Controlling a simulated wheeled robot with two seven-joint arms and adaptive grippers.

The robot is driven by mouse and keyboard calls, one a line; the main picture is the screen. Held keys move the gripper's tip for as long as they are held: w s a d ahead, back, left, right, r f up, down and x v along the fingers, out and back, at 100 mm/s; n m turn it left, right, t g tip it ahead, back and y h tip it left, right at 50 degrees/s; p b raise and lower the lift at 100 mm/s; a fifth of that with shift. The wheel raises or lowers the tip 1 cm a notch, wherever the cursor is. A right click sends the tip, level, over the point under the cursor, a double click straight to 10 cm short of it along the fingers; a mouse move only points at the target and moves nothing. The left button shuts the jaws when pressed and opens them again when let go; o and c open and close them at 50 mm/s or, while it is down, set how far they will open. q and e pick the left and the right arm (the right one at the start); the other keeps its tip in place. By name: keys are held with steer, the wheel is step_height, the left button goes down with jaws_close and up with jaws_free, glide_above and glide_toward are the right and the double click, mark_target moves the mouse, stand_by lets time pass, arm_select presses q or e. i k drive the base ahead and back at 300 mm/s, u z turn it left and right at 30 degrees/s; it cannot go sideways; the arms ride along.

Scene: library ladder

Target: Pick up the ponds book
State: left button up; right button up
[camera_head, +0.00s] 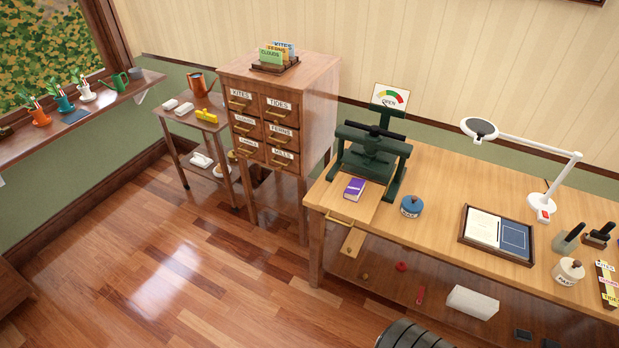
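A small purple book (354,189) lies flat on the wooden board at the foot of a dark green press (373,155), at the left end of the long wooden table (450,190). It has white lettering on it, too small to read, so I cannot tell whether it is the ponds book. No other book shows this title legibly.
Behind the press stands a dial sign (390,96). A blue pot (411,206), a tray (468,236) and a lamp (541,207) are further right. A card cabinet (290,80) stands left of the table. The floor at left is clear.

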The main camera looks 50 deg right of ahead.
mark_target(355, 188)
steer(key=z, duration=0.05)
steer(key=i, duration=0.9)
steer(key=z, duration=0.3)
